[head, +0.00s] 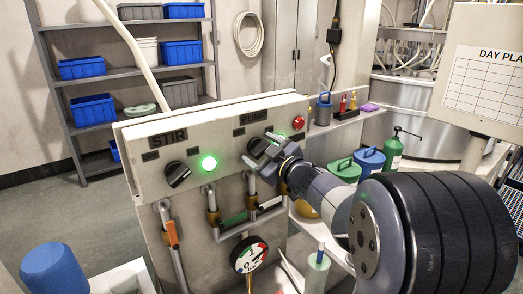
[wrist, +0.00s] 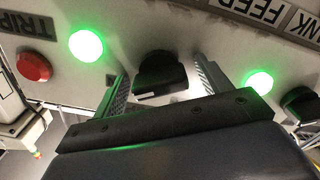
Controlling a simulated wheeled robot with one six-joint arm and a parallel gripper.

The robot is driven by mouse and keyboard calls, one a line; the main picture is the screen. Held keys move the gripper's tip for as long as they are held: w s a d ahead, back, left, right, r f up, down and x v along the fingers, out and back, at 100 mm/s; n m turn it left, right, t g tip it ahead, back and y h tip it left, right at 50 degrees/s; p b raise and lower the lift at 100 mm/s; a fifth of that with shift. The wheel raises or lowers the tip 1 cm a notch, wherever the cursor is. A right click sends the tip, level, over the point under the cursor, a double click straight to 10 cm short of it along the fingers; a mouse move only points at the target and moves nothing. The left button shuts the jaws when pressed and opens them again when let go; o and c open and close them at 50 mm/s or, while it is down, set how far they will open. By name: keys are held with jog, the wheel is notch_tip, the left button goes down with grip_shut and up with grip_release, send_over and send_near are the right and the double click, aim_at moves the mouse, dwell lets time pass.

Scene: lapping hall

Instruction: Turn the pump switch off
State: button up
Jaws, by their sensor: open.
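The pump switch (head: 257,146) is a black rotary knob under the PUMP label (head: 253,117) on the beige panel. In the wrist view the black knob (wrist: 162,72) sits between my two fingers. My gripper (head: 259,149) is open, with one finger on each side of the knob. I cannot tell whether the fingers touch it. It also shows in the wrist view (wrist: 161,86). A green lamp (head: 298,150) beside the switch is lit; it also shows in the wrist view (wrist: 86,43). My gripper partly hides the knob in the head view.
The STIR knob (head: 177,174) and its lit green lamp (head: 208,163) are left on the panel. A red button (head: 299,122) is at the panel's right. Pipes and a gauge (head: 249,254) are below. Shelves with blue bins (head: 92,110) stand behind.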

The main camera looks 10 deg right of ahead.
jog(key=c, duration=1)
jog(key=shift+f+n+b, duration=0.1)
jog(key=shift+n+b, duration=0.2)
jog(key=shift+b, duration=0.05)
jog(key=n+b, duration=0.3)
jog(key=n, duration=0.1)
jog(key=shift+f+n, duration=0.1)
jog(key=shift+n, duration=0.2)
jog(key=n+b, duration=0.2)
jog(key=n, duration=0.2)
jog(key=shift+n+b, duration=0.8)
jog(key=shift+n, duration=0.5)
jog(key=o, duration=1)
jog(key=shift+r, duration=0.2)
